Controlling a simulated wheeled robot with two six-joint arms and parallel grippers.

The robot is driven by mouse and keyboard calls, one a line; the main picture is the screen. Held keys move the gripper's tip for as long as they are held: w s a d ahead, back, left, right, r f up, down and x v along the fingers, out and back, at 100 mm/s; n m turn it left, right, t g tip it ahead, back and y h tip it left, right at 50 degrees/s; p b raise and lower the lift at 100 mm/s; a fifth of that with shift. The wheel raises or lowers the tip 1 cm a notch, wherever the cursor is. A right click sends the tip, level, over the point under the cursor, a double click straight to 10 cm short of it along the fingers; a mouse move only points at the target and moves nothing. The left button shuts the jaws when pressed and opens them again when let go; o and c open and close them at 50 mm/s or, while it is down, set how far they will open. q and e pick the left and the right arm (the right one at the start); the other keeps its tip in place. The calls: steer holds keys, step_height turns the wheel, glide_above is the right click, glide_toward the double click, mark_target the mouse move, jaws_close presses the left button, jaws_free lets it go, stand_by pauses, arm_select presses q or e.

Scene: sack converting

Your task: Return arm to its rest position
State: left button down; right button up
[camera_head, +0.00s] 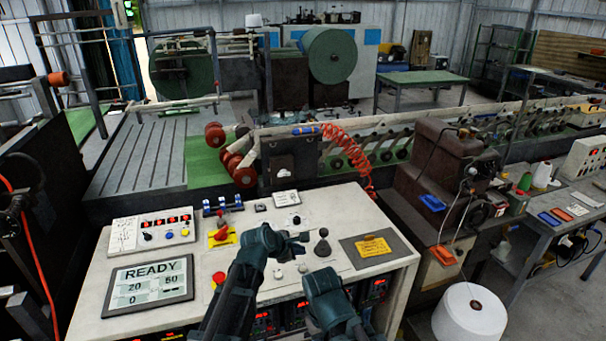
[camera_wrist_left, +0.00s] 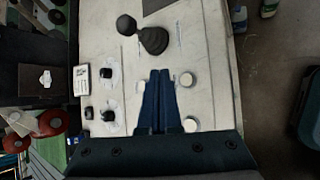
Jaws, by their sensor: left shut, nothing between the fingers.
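My left gripper (camera_head: 300,242) reaches over the white control console (camera_head: 345,215), its fingers pointing right toward a black joystick (camera_head: 322,245). In the left wrist view its blue fingers (camera_wrist_left: 160,75) are together and empty, with the joystick (camera_wrist_left: 150,36) beyond the tips and apart from them. White round buttons (camera_wrist_left: 188,80) lie beside the fingers. My right gripper (camera_head: 325,285) is at the console's front, right of the left arm; its fingertips are hidden, so I cannot see whether it is open.
A screen reading READY (camera_head: 150,283), a knob panel (camera_head: 152,230) and a red switch on a yellow plate (camera_head: 222,233) sit on the console's left. A dark plate with a yellow label (camera_head: 375,247) lies right. A brown machine (camera_head: 440,170) and white thread spool (camera_head: 470,312) stand farther right.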

arm_select(q)
steer(key=s+a+f+m+g+y, duration=0.3)
steer(key=s+a+m, duration=0.5)
steer(key=s+m, duration=0.2)
steer(key=s+a+f+m+g+y, duration=0.2)
steer(key=s+a+f+m+g, duration=0.15)
steer(key=s+a+m, duration=0.55)
steer(key=s+d+m, duration=0.2)
steer(key=s+d, duration=0.1)
steer(key=d, duration=0.3)
steer(key=s+d+m+y, duration=0.1)
steer(key=s+d+m, duration=0.1)
steer(key=s+d, duration=0.2)
steer(key=shift+d+g, duration=0.45)
steer(key=shift+d, duration=0.55)
